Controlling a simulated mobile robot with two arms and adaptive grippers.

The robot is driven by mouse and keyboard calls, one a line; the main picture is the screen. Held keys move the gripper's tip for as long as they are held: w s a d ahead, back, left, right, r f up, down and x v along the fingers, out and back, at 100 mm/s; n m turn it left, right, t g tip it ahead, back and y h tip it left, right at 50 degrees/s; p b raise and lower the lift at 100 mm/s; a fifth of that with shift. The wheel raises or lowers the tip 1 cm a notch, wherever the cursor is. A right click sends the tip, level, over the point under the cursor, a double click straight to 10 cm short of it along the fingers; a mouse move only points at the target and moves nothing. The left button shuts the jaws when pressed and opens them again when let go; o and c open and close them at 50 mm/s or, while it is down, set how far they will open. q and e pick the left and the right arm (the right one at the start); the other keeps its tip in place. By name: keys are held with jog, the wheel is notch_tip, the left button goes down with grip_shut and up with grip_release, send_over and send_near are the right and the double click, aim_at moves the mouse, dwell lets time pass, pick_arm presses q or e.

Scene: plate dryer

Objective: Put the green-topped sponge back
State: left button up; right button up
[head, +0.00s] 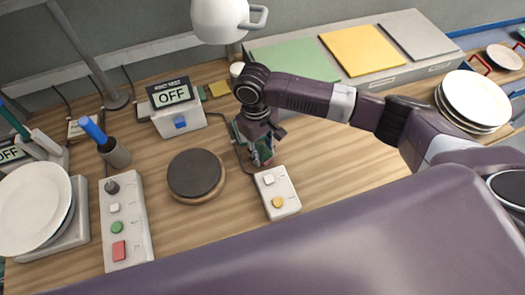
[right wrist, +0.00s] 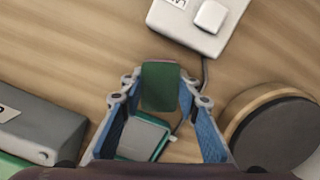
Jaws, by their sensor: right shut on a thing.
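My right gripper (head: 262,158) points down at the table between the round dark disc and the grey panel. It is shut on the green-topped sponge. In the right wrist view the sponge (right wrist: 160,86) shows as a dark green block with a reddish far edge, between the fingertips of the right gripper (right wrist: 160,92). Nearer the wrist, a grey pad with a green rim (right wrist: 145,138) lies between the fingers' bases. In the head view the gripper hides most of the sponge, and I cannot tell whether it touches the table. My left gripper is not in view.
A round dark disc (head: 195,173) lies left of the gripper. A small button box (head: 277,192) lies close by on the right. A white box with an OFF display (head: 178,115) and small green and yellow pieces (head: 219,88) are behind. Stacked plates (head: 472,98) stand at right.

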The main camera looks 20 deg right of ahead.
aim_at(259, 149)
jog(key=shift+f, duration=0.3)
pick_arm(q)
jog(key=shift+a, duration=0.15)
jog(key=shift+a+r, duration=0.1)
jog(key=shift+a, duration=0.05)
pick_arm(e)
jog(key=shift+f, duration=0.1)
jog(key=o, duration=1)
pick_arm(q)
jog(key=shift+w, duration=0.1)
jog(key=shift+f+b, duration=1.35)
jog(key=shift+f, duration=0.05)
pick_arm(e)
jog(key=shift+w+a+r, duration=0.1)
jog(key=shift+w+r, duration=0.1)
jog(key=shift+r, duration=1.85)
jog(key=shift+w+a+r, duration=0.1)
jog(key=shift+w+r, duration=0.15)
jog(key=shift+r, duration=1.75)
jog(key=shift+w+a+r, duration=0.1)
jog(key=shift+w+r, duration=0.1)
jog(key=shift+r, duration=1.85)
